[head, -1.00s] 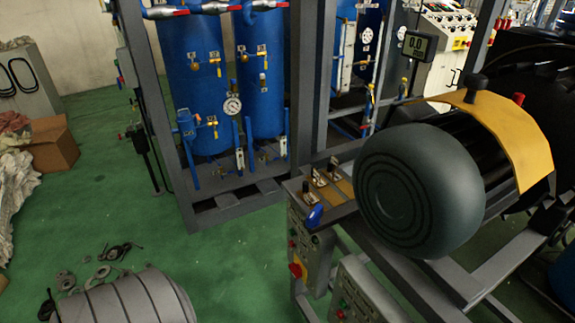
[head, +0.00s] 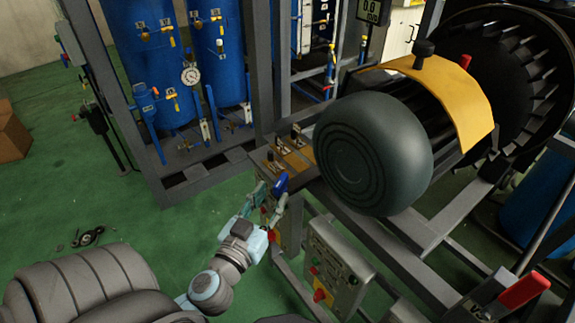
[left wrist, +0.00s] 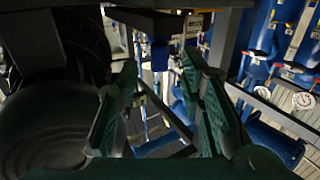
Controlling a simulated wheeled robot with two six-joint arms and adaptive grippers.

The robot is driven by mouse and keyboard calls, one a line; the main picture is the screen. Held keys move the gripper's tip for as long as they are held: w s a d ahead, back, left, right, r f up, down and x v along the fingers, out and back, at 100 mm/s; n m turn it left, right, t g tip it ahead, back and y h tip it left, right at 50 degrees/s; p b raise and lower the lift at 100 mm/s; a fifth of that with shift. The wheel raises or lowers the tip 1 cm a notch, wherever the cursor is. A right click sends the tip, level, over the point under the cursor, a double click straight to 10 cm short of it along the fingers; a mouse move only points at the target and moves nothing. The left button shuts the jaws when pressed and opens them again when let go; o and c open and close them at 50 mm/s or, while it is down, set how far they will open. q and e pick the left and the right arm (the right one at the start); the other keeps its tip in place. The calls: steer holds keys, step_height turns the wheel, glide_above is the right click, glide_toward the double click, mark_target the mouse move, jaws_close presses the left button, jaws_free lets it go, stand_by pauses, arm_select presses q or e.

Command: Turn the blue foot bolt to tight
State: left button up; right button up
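The blue foot bolt (head: 281,185) stands at the near corner of the motor's frame, beside several brass-coloured fittings. It also shows in the left wrist view (left wrist: 160,54), beyond the fingertips and roughly between them. My left gripper (head: 268,193) comes up from below and is right at the bolt, one finger on its left and one below right. In the left wrist view its two green padded fingers (left wrist: 162,95) are spread, with nothing between the pads. I cannot tell whether a finger touches the bolt. My right gripper is not in view.
The big motor (head: 375,155) with its yellow cover (head: 440,85) sits right of the bolt. A control box (head: 335,265) hangs below on the frame. Blue tanks (head: 145,60) stand behind in a grey rack.

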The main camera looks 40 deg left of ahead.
mark_target(286, 174)
arm_select(q)
steer(key=p+x, duration=0.2)
steer(key=x, duration=0.7)
steer(key=shift+w+p, duration=0.25)
steer(key=shift+p, duration=0.05)
jaws_close()
